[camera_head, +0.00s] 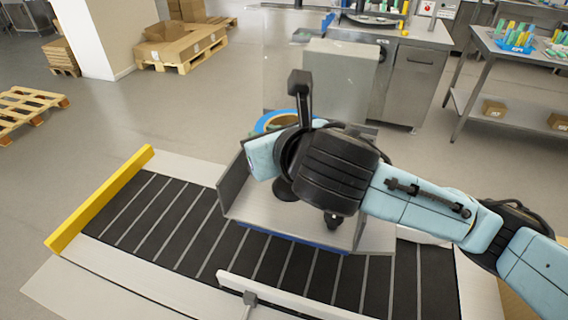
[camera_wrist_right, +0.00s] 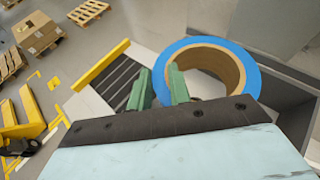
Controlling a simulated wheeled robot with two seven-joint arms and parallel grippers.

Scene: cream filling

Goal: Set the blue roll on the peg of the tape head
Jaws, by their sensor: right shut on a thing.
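The blue roll (camera_wrist_right: 247,72), a blue ring with a brown cardboard core, is held by my right gripper (camera_wrist_right: 158,84). In the wrist view one green finger is outside the roll's left wall and the other is inside its hole. In the head view only a blue arc of the roll (camera_head: 264,122) shows behind my right wrist. A grey metal frame with low side walls (camera_head: 234,182), seemingly the tape head, stands over the conveyor below my wrist. A black arm (camera_head: 301,92) rises behind my wrist. I cannot make out the peg. My left gripper is not in view.
The black slatted conveyor (camera_head: 155,215) has a yellow end bar (camera_head: 98,200) at left and a pale guide rail (camera_head: 290,300) in front. A steel cabinet (camera_head: 405,85) and a bench (camera_head: 520,60) stand behind. Pallets lie at far left, with open floor between.

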